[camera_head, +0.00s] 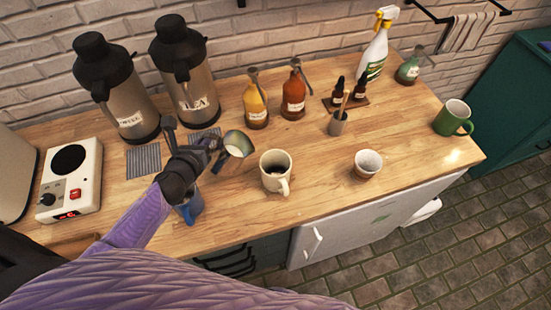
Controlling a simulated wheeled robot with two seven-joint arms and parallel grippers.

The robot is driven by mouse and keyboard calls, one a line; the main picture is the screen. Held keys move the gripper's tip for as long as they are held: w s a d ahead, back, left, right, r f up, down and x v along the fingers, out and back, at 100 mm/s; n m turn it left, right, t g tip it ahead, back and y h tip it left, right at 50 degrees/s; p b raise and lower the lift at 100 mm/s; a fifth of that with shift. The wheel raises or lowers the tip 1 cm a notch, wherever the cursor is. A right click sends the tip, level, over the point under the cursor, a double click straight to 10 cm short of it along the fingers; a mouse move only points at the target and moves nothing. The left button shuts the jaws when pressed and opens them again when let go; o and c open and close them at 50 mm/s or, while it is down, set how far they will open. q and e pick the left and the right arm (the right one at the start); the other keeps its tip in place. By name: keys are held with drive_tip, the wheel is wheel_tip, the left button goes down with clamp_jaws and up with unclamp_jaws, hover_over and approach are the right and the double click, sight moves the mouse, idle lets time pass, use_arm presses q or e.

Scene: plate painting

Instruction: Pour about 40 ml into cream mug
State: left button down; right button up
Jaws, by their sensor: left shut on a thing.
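The cream mug (273,183) stands upright on the wooden counter, with dark liquid inside and its handle toward the front right. My left gripper (211,148) is shut on a small metal pitcher (229,163), holding it just left of the mug, apart from it in the picture. The pitcher's mouth faces up and toward the right, and pale liquid shows inside. I cannot tell how far it is tilted or whether its base is clear of the counter. No stream of liquid is visible. My right gripper is not in view.
A blue vessel (191,209) stands partly hidden by my left arm. Two dark-topped dispensers (190,92) and syrup bottles (256,105) line the back.

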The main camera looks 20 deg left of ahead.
sight(212, 135)
use_arm(q)
drive_tip(key=d+r+p, duration=0.1)
drive_tip(key=r+m+y+p, duration=0.1)
drive_tip(key=shift+w+d+r, duration=0.15)
drive_tip(key=shift+d+r, duration=0.25)
drive_tip(key=shift+d+r+m+p, duration=0.25)
drive_tip(key=shift+r+m+p, duration=0.35)
drive_tip(key=shift+w+d+m+y+b, duration=0.1)
drive_tip(key=shift+d+m+y+b, duration=0.25)
drive_tip(key=shift+m+y, duration=0.3)
drive_tip(key=shift+d+r+m+p, duration=0.25)
drive_tip(key=shift+r+p, duration=0.15)
drive_tip(key=shift+r, duration=0.15)
drive_tip(key=shift+d+r+m+y, duration=0.25)
drive_tip(key=shift+r+m+y, duration=0.15)
drive_tip(key=shift+y, duration=0.05)
drive_tip(key=shift+w+d+r+m+y, duration=0.1)
drive_tip(key=shift+d+r+m+y, duration=0.35)
drive_tip(key=shift+r, duration=0.2)
drive_tip(key=shift+d+r, duration=0.1)
drive_tip(key=shift+d, duration=0.2)
drive_tip(key=shift+w+d+r+m+p, duration=0.1)
drive_tip(key=shift+d+r+m+p, duration=0.2)
drive_tip(key=shift+d+m+p, duration=0.3)
drive_tip(key=shift+f, duration=0.1)
